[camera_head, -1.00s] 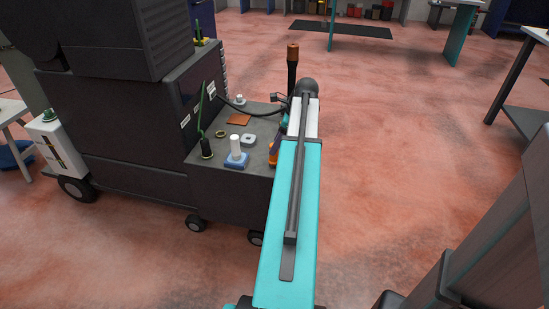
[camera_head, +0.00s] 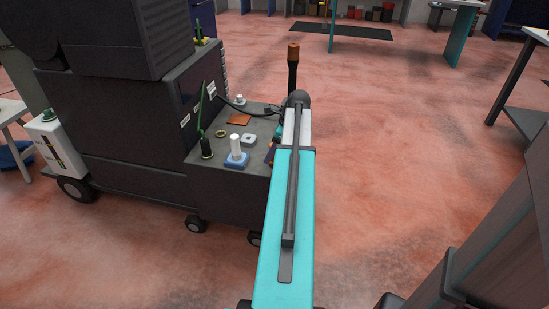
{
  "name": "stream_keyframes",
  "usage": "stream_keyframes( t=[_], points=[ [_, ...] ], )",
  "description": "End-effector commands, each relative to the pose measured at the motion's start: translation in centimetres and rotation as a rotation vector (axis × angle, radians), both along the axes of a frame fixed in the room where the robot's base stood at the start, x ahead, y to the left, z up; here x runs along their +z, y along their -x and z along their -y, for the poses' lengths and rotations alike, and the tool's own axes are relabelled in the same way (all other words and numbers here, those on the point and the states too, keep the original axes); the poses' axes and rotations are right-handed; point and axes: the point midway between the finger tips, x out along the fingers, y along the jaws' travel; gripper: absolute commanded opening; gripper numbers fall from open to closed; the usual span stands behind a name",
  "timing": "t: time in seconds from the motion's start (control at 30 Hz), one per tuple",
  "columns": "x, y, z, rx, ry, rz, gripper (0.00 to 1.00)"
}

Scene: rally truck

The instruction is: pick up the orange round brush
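A small orange thing (camera_head: 270,157) shows at the right edge of the grey cart top, mostly hidden behind my arm. It may be the orange round brush, but too little shows to tell its shape. My teal arm reaches forward over the right edge of the cart. My gripper is hidden behind the arm's far end, close to the orange thing, so I cannot see its fingers or any contact.
The cart top (camera_head: 212,172) holds a blue block with a white cylinder (camera_head: 236,150), a green-and-black tool (camera_head: 206,140), an orange-brown flat square (camera_head: 239,118) and a pale square piece (camera_head: 249,139). A dark post with a brown top (camera_head: 293,70) stands beyond my arm.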

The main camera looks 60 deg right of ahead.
Motion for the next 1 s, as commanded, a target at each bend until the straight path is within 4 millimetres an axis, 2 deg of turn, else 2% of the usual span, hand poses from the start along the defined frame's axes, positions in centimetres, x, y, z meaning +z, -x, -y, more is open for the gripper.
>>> stream_keyframes(
  t=[0.17,0.7,0.97,1.0],
  points=[
    [-1.05,-0.41,-0.16,0.0,0.0,0.0,0.53],
    [-1.04,-0.36,-0.12,-0.001,0.001,0.0,0.53],
    [-1.05,-0.33,-0.11,-0.001,0.001,0.0,0.09],
    [-1.03,-0.34,-0.1,-0.001,0.001,0.0,0.08]
  ],
)
